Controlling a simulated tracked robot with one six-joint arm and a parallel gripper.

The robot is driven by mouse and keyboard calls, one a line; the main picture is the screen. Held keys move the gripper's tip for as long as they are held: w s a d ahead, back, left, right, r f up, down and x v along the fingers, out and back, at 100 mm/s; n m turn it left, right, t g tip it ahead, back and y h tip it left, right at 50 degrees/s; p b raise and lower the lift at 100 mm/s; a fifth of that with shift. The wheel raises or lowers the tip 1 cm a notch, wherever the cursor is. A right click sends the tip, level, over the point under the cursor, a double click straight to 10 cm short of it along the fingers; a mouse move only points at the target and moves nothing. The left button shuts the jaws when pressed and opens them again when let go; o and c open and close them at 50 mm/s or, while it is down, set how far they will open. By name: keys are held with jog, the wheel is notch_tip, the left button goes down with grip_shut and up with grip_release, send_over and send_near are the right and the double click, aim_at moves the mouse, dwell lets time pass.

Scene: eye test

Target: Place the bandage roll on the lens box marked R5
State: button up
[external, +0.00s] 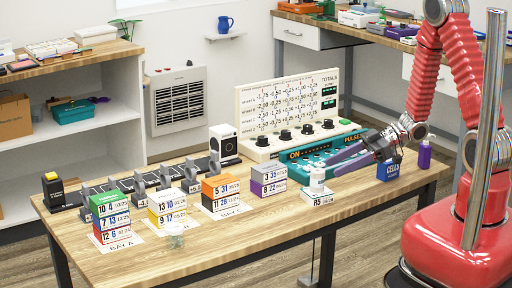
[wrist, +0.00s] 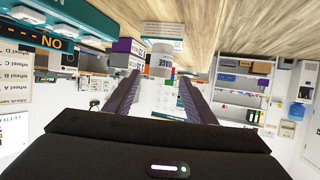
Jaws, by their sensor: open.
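The bandage roll (external: 317,180), a white upright cylinder, appears to stand on the white lens box marked R5 (external: 324,197) near the table's front edge. In the upside-down wrist view the roll (wrist: 162,58) shows part of its lettering, with the box (wrist: 164,30) directly against its base. My gripper (external: 329,165) is open just right of the roll and close to it. In the wrist view its two dark fingers (wrist: 159,80) lie to either side of the roll with gaps. I cannot tell how far the tips reach past it.
A stack of purple-and-white boxes (external: 268,181) stands close left of the R5 box. More stacked boxes (external: 221,193) fill the left. Bare wood shows in front.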

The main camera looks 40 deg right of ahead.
jog(key=shift+s+d+r, duration=0.15)
jog(key=shift+s+d, duration=0.05)
jog(key=shift+d, duration=0.2)
jog(key=shift+w, duration=0.1)
dwell(0.4)
jog(key=w+d+r+m+t+h, duration=0.3)
jog(key=w+d+r+t+h, duration=0.1)
jog(key=w+d+r+h, duration=0.4)
jog(key=d+r+m+t+h, duration=0.1)
jog(key=d+r+m+h, duration=0.3)
jog(key=d+r, duration=0.4)
jog(key=s+d+r+m+g+h, duration=0.1)
jog(key=s+r+m, duration=0.1)
jog(key=s, duration=0.3)
jog(key=s+d+r+m+g+h, duration=0.1)
jog(key=s+d+r+m+h, duration=0.1)
jog(key=s, duration=0.3)
jog(key=s+a+m+g+y, duration=0.1)
jog(key=s+a, duration=0.2)
jog(key=s, duration=0.3)
jog(key=s+a+r+m+g+y, duration=0.1)
jog(key=s+a, duration=0.2)
jog(key=s, duration=0.4)
jog(key=shift+s+a+r+g+y, duration=0.25)
jog(key=shift+a+r+g+y, duration=0.05)
